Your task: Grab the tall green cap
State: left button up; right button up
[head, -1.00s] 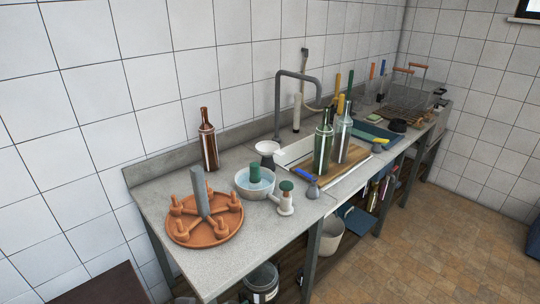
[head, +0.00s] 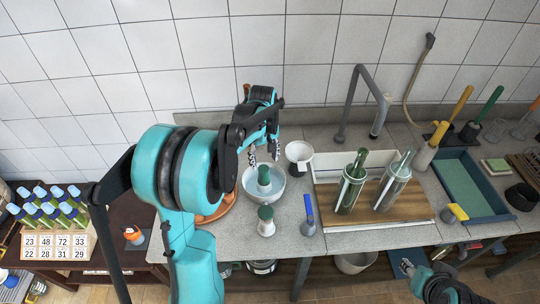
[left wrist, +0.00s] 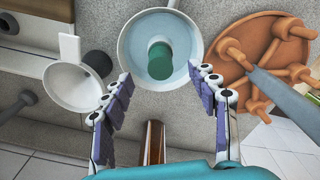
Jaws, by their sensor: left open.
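The tall green cap (head: 264,176) stands in a white bowl (head: 277,196) of water on the counter. In the left wrist view the cap (left wrist: 160,62) shows from above, near the middle of the bowl (left wrist: 190,22). My left gripper (head: 263,155) is open and empty, its fingers pointing down beside the bowl's back edge. In the left wrist view its two fingertips (left wrist: 160,76) lie either side of the cap's near end, apart from it. Part of my right arm shows at the lower right; its gripper (head: 408,267) is small and unclear.
A white funnel (head: 299,153) stands right of the bowl, and a green-topped white stopper (head: 265,222) in front. A brown bottle (left wrist: 153,142) shows in the left wrist view. The terracotta pegged tray (left wrist: 235,62) is close beside the bowl.

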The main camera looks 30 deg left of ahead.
aim_at(263, 168)
pick_arm(q)
jog(key=shift+w+a+f, duration=0.1)
jog(key=shift+w+a, duration=0.15)
jog(key=shift+w, duration=0.1)
jog(key=f, duration=0.2)
jog(key=shift+s+a+f+n+b, duration=0.15)
jog(key=shift+a+f+n+b, duration=0.1)
jog(key=shift+f+n+b, duration=0.1)
jog(key=f, duration=0.3)
jog(key=f+b, duration=0.1)
jog(key=f, duration=0.1)
jog(key=shift+w, duration=0.25)
jog(key=c, duration=1.1)
pick_arm(e)
jog(key=shift+f, duration=0.5)
